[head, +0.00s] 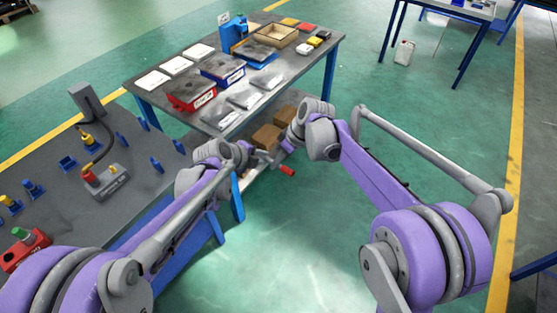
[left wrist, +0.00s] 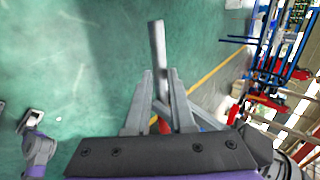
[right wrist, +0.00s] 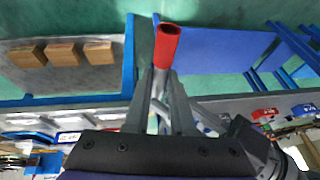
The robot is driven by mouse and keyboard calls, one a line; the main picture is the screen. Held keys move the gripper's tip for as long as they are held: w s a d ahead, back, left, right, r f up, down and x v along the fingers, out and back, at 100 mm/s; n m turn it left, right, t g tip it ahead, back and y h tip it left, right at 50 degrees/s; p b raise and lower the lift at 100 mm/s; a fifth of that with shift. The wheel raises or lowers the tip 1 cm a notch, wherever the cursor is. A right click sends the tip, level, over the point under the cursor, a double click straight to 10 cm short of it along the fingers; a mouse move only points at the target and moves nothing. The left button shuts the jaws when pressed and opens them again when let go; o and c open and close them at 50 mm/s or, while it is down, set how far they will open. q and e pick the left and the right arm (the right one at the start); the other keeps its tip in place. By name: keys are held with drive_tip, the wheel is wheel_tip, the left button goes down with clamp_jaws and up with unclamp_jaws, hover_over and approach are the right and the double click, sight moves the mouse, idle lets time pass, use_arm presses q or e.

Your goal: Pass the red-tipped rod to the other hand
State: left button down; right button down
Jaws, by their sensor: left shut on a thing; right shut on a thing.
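The red-tipped rod (head: 287,170) is a grey bar with a red end, held in the air between my two hands. My left gripper (head: 255,157) is shut on the rod; in the left wrist view the rod's grey end (left wrist: 157,42) sticks out past the fingers, and some red shows low between them. My right gripper (head: 277,161) is also shut on the rod; in the right wrist view the red tip (right wrist: 166,46) stands out beyond the fingertips. Much of the rod's middle is hidden by the fingers in the head view.
A grey table (head: 301,72) with blue legs stands ahead, bearing red and blue bins, trays and a wooden box. Cardboard boxes (head: 265,137) lie on its lower shelf. A grey workbench (head: 62,150) with small fixtures is at left.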

use_arm(q)
drive_tip(key=shift+w+d, duration=0.1)
drive_tip(key=shift+w, duration=0.05)
idle(0.6)
drive_tip(key=c, duration=0.7)
unclamp_jaws()
drive_tip(key=shift+r, duration=0.15)
drive_tip(key=v, duration=1.1)
drive_tip(key=s+a+f+n+y, duration=0.2)
drive_tip(key=s+a+n, duration=0.1)
drive_tip(key=s+n, duration=0.5)
drive_tip(key=s+a+f+n+g+y, duration=0.1)
drive_tip(key=s+a+f+n, duration=0.2)
drive_tip(key=s+n, duration=0.5)
drive_tip(key=s+a+f+n+y, duration=0.2)
drive_tip(key=s+a+f+n, duration=0.1)
drive_tip(key=s+n, duration=0.5)
drive_tip(key=shift+s+a+f+n+g+y, duration=0.1)
drive_tip(key=shift+s+a+n+g+y, duration=0.05)
drive_tip(key=shift+a+n, duration=0.3)
drive_tip(key=shift+s+a+f+n+g+y, duration=0.1)
drive_tip(key=shift+s+a+n+g+y, duration=0.05)
drive_tip(key=shift+a+n, duration=0.3)
